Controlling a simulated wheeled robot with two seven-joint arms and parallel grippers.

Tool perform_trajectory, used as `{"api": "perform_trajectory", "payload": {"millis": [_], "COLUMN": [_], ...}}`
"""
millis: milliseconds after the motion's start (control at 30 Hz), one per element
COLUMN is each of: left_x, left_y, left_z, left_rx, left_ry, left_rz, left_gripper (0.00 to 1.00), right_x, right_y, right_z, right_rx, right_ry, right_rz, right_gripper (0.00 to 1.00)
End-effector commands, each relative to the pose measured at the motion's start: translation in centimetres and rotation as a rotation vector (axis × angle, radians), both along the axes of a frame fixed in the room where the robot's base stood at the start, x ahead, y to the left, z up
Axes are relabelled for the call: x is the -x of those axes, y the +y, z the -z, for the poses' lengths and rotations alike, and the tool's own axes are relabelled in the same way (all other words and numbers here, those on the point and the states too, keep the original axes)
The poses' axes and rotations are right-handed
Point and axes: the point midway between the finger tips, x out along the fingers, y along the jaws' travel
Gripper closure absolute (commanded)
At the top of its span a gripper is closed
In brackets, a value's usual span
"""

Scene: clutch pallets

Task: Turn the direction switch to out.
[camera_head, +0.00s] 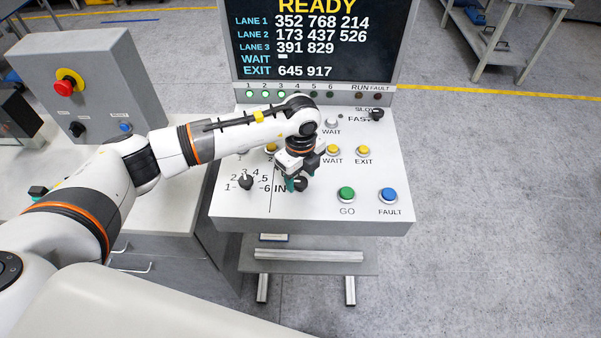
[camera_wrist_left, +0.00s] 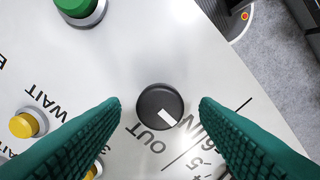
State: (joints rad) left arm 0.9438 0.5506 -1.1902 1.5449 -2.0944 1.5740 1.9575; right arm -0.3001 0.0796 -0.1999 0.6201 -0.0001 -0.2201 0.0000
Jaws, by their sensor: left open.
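The direction switch (camera_wrist_left: 154,98) is a round black knob with a white pointer mark. In the wrist view it sits between the printed OUT and IN labels, and its mark points between them. In the head view the knob (camera_head: 301,184) is partly covered by my left gripper, with IN to its left and the OUT label hidden. My left gripper (camera_head: 298,178) is over the switch, fingers pointing down. Its two teal fingers stand open on either side of the knob in the wrist view (camera_wrist_left: 160,104), with gaps on both sides. My right gripper is not in view.
The white panel (camera_head: 330,205) also carries a numbered selector knob (camera_head: 246,182), yellow buttons (camera_head: 363,151), a green GO button (camera_head: 346,195) and a blue FAULT button (camera_head: 389,196). A display (camera_head: 317,40) reads READY. A grey box with a red emergency button (camera_head: 69,82) stands left.

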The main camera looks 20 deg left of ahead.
Motion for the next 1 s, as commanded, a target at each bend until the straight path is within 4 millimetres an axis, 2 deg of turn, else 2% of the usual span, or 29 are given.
{"api": "perform_trajectory", "payload": {"millis": [167,400,700,1000], "left_x": [0.05,0.03,0.03,0.01], "left_y": [0.02,0.01,0.01,0.01], "left_z": [0.96,1.05,1.01,1.18], "left_rx": [0.0,0.0,0.0,0.0], "left_ry": [0.0,-0.001,0.0,-0.001], "left_rz": [0.001,0.002,0.001,0.044], "left_gripper": [0.44,0.44,0.89,0.89], "right_x": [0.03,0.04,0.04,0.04], "right_y": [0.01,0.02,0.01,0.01], "right_z": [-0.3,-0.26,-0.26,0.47], "right_rx": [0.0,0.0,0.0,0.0], "right_ry": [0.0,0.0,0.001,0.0], "right_rz": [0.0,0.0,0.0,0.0], "right_gripper": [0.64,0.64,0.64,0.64]}}
